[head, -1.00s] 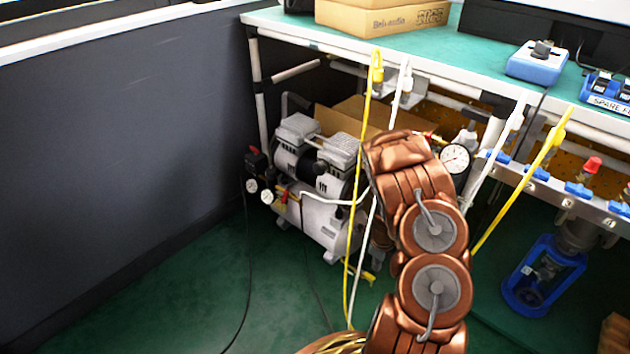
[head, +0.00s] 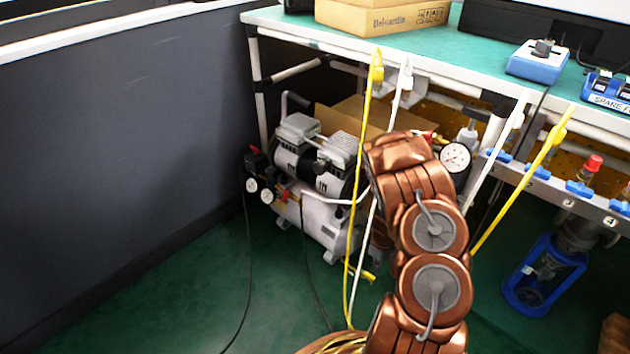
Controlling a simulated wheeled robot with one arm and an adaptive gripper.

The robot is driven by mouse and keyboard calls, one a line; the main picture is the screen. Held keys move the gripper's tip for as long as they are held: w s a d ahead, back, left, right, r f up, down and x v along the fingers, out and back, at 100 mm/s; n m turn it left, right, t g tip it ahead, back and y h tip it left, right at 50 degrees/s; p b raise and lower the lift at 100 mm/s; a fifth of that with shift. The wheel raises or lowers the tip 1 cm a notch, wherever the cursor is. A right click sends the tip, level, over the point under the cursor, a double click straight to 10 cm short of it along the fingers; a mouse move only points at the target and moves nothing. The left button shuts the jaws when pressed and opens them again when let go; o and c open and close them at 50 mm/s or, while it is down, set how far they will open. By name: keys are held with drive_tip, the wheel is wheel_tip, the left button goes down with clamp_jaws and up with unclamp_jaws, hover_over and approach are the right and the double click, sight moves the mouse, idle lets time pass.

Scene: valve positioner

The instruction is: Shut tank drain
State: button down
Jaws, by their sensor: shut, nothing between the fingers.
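A small air compressor (head: 318,165) stands on the green floor under the bench, with its silver tank (head: 325,222) below the motor. A small yellow part (head: 368,276) shows low at the tank's right end, near the floor; it may be the drain handle, but I cannot tell its position. A red part (head: 281,196) sits on fittings at the tank's left end. My copper-coloured arm reaches up from the bottom of the view, in front of the tank's right side. My gripper is hidden behind my arm links, so its contact with anything cannot be seen.
Two dial gauges (head: 259,190) are at the compressor's left. A yellow hose (head: 355,200) and a white hose hang in front of it. A larger gauge (head: 455,158) and blue valves (head: 537,172) line the bench edge. A blue-framed filter (head: 545,275) stands right.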

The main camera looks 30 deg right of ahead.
sight(372, 277)
drive_tip(key=shift+f+b, duration=0.65)
drive_tip(key=shift+f, duration=0.75)
drive_tip(key=shift+s+a+p, duration=0.4)
drive_tip(key=shift+a+p, duration=0.35)
drive_tip(key=shift+p, duration=0.45)
drive_tip(key=shift+a, duration=0.1)
drive_tip(key=shift+s+a+r+p, duration=0.1)
drive_tip(key=shift+s+a+p, duration=0.15)
drive_tip(key=shift+a+p, duration=0.35)
drive_tip(key=shift+d, duration=0.15)
